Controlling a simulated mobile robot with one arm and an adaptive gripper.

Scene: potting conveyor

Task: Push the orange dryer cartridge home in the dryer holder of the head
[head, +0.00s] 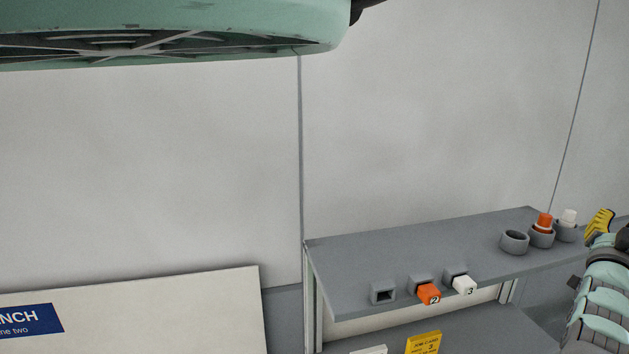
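Two orange pieces are in view on the grey shelf, and I cannot tell which is the dryer cartridge. One is an orange block marked 2 (429,294), sitting in a square grey holder (421,281) at the front edge. The other is an orange piece with a white band (544,221), upright in a round grey cup (541,239) at the back right. I cannot make out the head or its dryer holder. A mint-green segmented part (605,295), possibly of my arm, is cut off at the right edge.
The grey shelf (450,240) also bears an empty square holder (383,294), a white block marked 3 (464,285), an empty round cup (514,242) and a white piece (568,218) in a cup. A yellow job card (423,343) and a white sign board (180,300) stand lower.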

